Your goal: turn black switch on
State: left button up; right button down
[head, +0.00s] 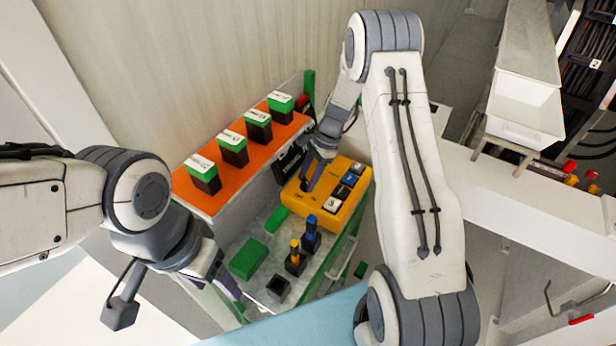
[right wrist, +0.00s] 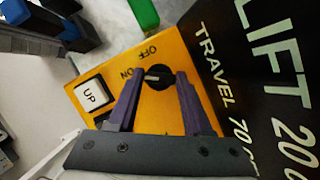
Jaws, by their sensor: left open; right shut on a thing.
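The black switch (right wrist: 158,79) is a round knob on the yellow control box (right wrist: 110,75). ON is printed at its left and OFF above it. A pale mark on the knob lies nearly level in the right wrist view, on the ON side; its exact setting is hard to tell. My right gripper (right wrist: 162,73) has its purple fingers on both sides of the knob and is shut on it. In the head view my right gripper (head: 308,182) is at the left part of the yellow box (head: 325,215), hiding the switch. My left gripper (head: 232,292) is open and empty at lower left.
A white UP button (right wrist: 91,97) sits beside the switch. A black LIFT/TRAVEL sign (right wrist: 235,60) stands close to my right gripper. An orange panel (head: 215,200) with several green-topped black blocks is behind. Blue (head: 311,235) and yellow (head: 295,258) levers stand in front of the box.

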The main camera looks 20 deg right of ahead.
jog(key=shift+n, duration=0.3)
jog(key=shift+c, duration=1.6)
grip_release()
jog(key=b+v, duration=0.2)
jog(key=v, duration=0.8)
jog(key=shift+w+r+b, duration=0.2)
jog(key=shift+r+b, duration=0.1)
jog(key=shift+a+f, duration=0.1)
